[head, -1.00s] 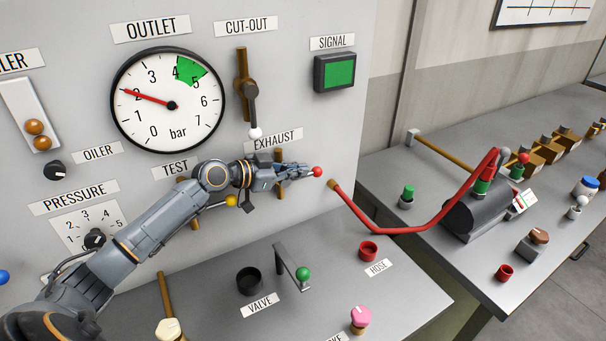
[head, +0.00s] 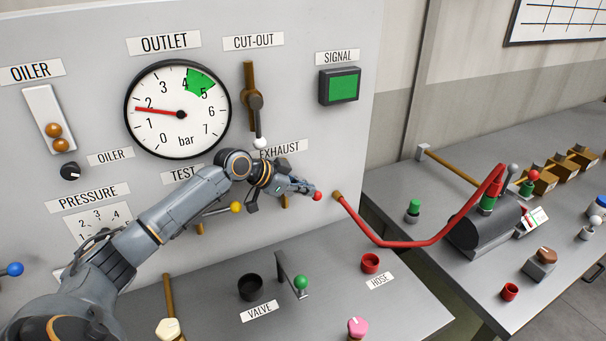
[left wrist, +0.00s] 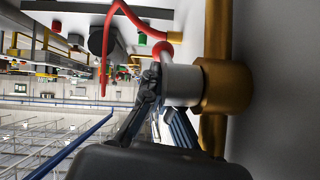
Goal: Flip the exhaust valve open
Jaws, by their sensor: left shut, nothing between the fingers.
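The exhaust valve is a brass pipe fitting on the panel below the EXHAUST label (head: 279,148). Its lever ends in a red ball (head: 317,196), pointing right and slightly down in the head view. My left gripper (head: 306,188) is shut and empty, its fingertips close against the lever beside the ball; exact contact is unclear. In the left wrist view the valve's brass body (left wrist: 226,85), grey hub (left wrist: 182,85) and red ball (left wrist: 162,50) show, with the gripper's fingers (left wrist: 151,82) right beside the hub. The gripper hides most of the lever in the head view. My right gripper is out of view.
The cut-out lever with a white ball (head: 260,143) hangs just above my wrist. The test lever with a yellow ball (head: 236,207) lies just below my arm. A red hose (head: 400,243) begins right of the red ball. The outlet gauge (head: 178,110) reads just below 2.

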